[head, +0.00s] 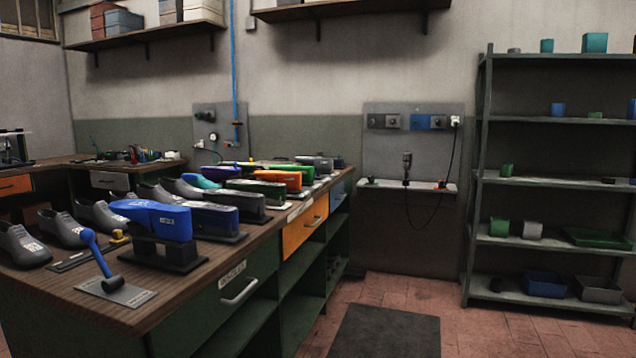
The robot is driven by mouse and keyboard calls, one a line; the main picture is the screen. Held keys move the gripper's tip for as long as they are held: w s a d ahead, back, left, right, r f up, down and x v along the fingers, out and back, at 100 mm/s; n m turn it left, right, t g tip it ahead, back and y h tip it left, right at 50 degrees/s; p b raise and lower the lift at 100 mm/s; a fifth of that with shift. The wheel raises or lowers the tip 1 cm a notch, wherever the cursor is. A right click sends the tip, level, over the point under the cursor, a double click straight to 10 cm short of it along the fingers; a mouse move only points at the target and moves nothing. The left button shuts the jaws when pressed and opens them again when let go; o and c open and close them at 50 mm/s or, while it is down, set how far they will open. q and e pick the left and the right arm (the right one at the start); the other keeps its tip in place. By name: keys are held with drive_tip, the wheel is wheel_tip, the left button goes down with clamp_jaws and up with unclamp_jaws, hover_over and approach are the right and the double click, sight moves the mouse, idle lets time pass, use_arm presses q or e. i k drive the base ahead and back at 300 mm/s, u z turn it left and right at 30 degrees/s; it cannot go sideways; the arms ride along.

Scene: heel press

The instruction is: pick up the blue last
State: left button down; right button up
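A blue last (155,218) sits on a black stand near the front right corner of the wooden workbench (60,298). It is a long, bright blue shape with a white mark on its side. A darker blue-purple piece (188,193) stands just behind it, partly hidden. Neither of my grippers shows in the head view.
A tool with a blue handle (97,254) stands on a metal plate in front of the last. Grey shoes (22,246) are to its left. Dark, green and orange pieces (280,178) line the bench behind. Floor right of the bench is clear around a dark mat (385,332).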

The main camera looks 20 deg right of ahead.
sight(168, 221)
drive_tip(key=z, duration=0.75)
drive_tip(key=i, duration=0.7)
drive_tip(key=z, duration=1)
drive_tip(key=i, duration=0.95)
drive_tip(key=u, duration=0.6)
drive_tip(key=i, duration=1.2)
drive_tip(key=u, duration=1.6)
